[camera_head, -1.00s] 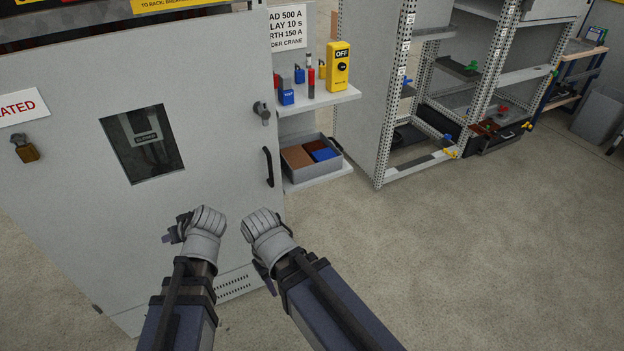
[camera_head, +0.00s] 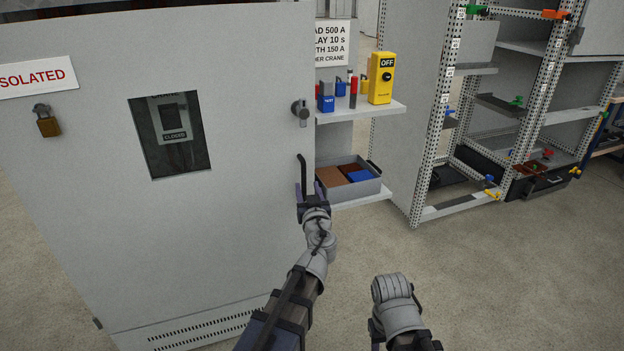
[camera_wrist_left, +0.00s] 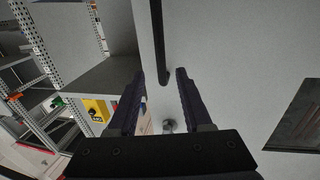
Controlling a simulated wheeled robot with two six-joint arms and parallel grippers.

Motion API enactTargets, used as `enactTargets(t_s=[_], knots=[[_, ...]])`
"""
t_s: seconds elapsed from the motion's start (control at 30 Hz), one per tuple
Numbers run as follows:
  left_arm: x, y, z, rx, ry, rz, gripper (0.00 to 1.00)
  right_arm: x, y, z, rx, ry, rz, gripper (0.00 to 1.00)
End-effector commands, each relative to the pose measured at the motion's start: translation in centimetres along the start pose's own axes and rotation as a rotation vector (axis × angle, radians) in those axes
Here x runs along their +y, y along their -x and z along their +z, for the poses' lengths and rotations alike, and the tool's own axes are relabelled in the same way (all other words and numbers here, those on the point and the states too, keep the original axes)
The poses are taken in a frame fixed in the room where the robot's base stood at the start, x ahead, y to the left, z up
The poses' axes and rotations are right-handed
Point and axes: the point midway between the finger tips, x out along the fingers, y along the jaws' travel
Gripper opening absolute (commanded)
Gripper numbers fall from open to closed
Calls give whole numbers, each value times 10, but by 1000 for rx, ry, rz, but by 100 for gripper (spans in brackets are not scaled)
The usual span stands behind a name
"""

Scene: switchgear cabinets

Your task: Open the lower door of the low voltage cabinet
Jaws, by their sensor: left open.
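The cabinet door (camera_head: 230,225) is a large grey panel with a dark window, and it looks shut. Its black vertical bar handle (camera_head: 303,172) is near the right edge, with a grey round latch (camera_head: 300,110) above it. My left gripper (camera_head: 312,192) is at the lower part of the handle. In the left wrist view the handle (camera_wrist_left: 158,40) lines up with the gap between the open fingers of the left gripper (camera_wrist_left: 160,76); I cannot tell if they touch it. My right arm is low at the right of the door; its fingers are mostly hidden.
A padlock (camera_head: 46,121) hangs below an "ISOLATED" sign (camera_head: 38,77) on the door. To the right are a shelf (camera_head: 385,108) with a yellow OFF box (camera_head: 381,78), a grey bin (camera_head: 362,190), and perforated racks (camera_head: 432,130). The floor (camera_head: 500,280) at lower right is clear.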

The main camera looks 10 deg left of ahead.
Motion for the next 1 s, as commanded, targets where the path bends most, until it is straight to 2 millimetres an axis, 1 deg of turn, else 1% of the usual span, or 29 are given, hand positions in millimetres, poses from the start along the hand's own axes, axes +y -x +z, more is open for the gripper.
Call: enactTargets(t_s=[0.17,0.5,0.57,0.67,0.87,0.9,1.0], knots=[[1,-16,0,-1,0,-2,50,0,0,0,0,0,0,50],[1,-67,0,-1,-1,-2,50,0,0,0,0,0,0,50],[1,-73,0,-1,-1,-2,50,0,0,0,0,0,0,50],[0,-77,0,-1,-1,-1,50,0,0,0,0,0,0,50],[0,-76,0,-1,-1,-1,50,0,0,0,0,0,0,50],[0,-76,0,-1,-1,-1,47,0,0,0,0,0,0,50],[0,-76,0,-1,-1,-1,36,0,0,0,0,0,0,50]])
